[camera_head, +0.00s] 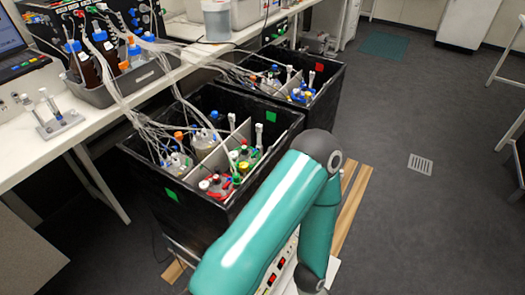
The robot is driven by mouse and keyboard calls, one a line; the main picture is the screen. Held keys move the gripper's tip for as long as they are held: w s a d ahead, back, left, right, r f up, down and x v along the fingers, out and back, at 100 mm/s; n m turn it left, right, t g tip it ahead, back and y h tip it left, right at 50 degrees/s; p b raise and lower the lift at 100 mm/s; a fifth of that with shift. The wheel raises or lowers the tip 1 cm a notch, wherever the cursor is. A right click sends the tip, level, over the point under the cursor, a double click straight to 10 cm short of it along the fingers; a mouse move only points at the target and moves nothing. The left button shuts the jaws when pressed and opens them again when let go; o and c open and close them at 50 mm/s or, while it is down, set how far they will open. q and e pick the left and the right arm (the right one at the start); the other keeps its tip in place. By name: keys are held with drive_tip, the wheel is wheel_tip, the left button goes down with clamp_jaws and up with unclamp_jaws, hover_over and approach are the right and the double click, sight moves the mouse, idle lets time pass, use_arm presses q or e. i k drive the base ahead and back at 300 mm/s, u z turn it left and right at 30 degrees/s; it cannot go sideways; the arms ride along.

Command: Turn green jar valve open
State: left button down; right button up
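The nearer black box (150,172) carries green square tags and holds several jars with tubes and coloured caps. In its front right part, green pieces (243,166) show on a jar top beside red and white fittings (215,187). I cannot make out which small piece is the green jar's valve, or its position. A teal arm of mine rises from the bottom, bends just right of this box and runs down again, hiding the box's lower right side. Neither gripper shows in this view.
A second black box (318,98) with a red tag stands behind, also with jars and tubes. Clear tubes run from both boxes to the white bench (110,120) at left, which bears bottles in a grey tray (120,88). The grey floor at right is mostly clear.

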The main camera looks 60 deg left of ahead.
sight(252, 163)
drive_tip(key=z, duration=1)
drive_tip(key=i, duration=0.15)
drive_tip(key=u, duration=2.8)
drive_tip(key=k, duration=0.45)
drive_tip(key=u, duration=0.5)
drive_tip(key=i, duration=0.45)
drive_tip(key=z, duration=0.35)
